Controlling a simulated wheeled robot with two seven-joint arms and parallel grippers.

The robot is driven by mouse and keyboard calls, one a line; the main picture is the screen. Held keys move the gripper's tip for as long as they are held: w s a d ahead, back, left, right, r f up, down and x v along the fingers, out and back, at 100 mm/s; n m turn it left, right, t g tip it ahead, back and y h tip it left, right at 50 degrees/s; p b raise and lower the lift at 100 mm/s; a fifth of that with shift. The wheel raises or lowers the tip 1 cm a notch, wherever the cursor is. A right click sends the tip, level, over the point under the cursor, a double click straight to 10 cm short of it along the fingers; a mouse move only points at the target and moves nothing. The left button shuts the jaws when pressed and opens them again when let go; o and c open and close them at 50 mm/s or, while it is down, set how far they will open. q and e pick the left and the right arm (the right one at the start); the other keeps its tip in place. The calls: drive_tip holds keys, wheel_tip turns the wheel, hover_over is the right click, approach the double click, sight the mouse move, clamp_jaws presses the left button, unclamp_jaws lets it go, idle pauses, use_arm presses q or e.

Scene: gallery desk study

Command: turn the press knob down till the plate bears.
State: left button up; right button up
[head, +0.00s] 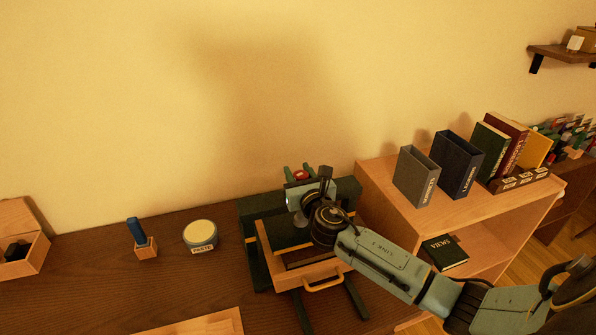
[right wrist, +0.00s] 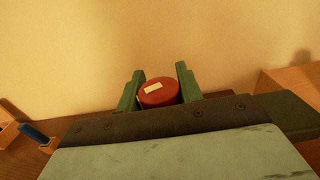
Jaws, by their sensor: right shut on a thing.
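The red press knob (head: 301,176) sits at the top of the dark green press (head: 257,255) on the desk. In the right wrist view the knob (right wrist: 158,97) is round and red with a pale mark on top. My right gripper (head: 298,171) is shut on the knob, one green finger on either side, and it shows also in the right wrist view (right wrist: 160,85). My arm and wrist cover much of the press. I cannot tell whether the plate bears on anything. My left gripper is not in view.
A wooden tray with a handle (head: 324,283) is at the front of the press. A paste tin (head: 201,236), a small blue-topped block (head: 145,247) and an open wooden box (head: 33,262) stand to the left. A wooden shelf unit (head: 385,180) with books is close on the right.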

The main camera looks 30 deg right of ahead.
drive_tip(key=m+h, duration=0.1)
drive_tip(key=h, duration=0.1)
drive_tip(key=m+g+h+p, duration=0.1)
drive_tip(key=shift+d+r+m+h, duration=0.1)
drive_tip(key=shift+d+m+h, duration=0.05)
drive_tip(key=shift+m+h, duration=0.2)
drive_tip(key=m+g+h, duration=0.1)
drive_tip(key=h, duration=0.1)
drive_tip(key=m+g+h, duration=0.1)
drive_tip(key=shift+s+d+m+g+h+p, duration=0.15)
drive_tip(key=shift+m+g+h+p, duration=0.15)
drive_tip(key=shift+m+g+h, duration=0.1)
drive_tip(key=m+g+h, duration=0.2)
drive_tip(key=shift+s+d+g+h, duration=0.15)
drive_tip(key=shift+g+h, duration=0.1)
drive_tip(key=shift+g, duration=0.15)
drive_tip(key=shift+s+d+m+g+h+b, duration=0.15)
drive_tip(key=shift+m+g+h+b, duration=0.15)
drive_tip(key=shift+m+g+h, duration=0.85)
drive_tip(key=shift+m+g, duration=0.3)
drive_tip(key=shift+g, duration=0.25)
drive_tip(key=o, duration=1)
